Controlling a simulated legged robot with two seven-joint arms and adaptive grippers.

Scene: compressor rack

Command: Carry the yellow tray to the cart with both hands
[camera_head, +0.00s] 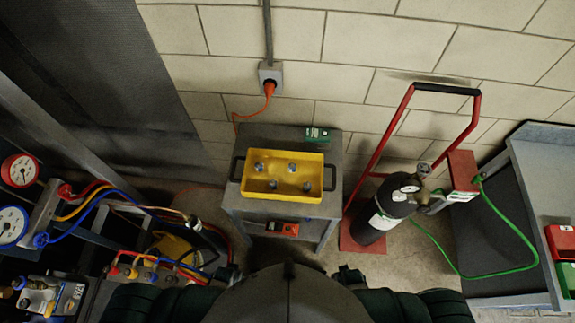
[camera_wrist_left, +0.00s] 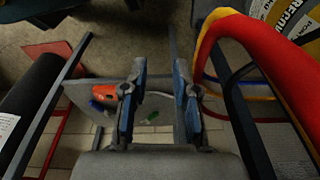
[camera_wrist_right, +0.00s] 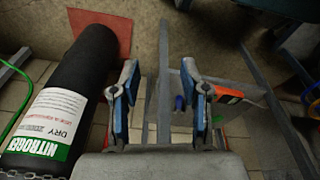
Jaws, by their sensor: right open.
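The yellow tray (camera_head: 283,198) lies level on top of a small grey stand (camera_head: 250,217) near the wall, with a black handle at each side and several metal parts inside. I cannot tell whether this stand or the grey bench (camera_head: 541,190) at far right is the cart. My left gripper (camera_head: 229,272) and right gripper (camera_head: 349,276) are low in the head view, on the near side of the stand, apart from the tray. In the wrist views, the left fingers (camera_wrist_left: 159,68) and right fingers (camera_wrist_right: 160,70) are spread and empty. The tray is not visible there.
A red hand truck (camera_head: 397,115) with a black nitrogen cylinder (camera_head: 372,218) stands right of the stand. Gauges (camera_head: 20,171) and hoses (camera_head: 110,195) crowd the left. An orange device (camera_head: 283,229) lies on the stand's lower shelf. A green hose (camera_head: 507,222) loops at right.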

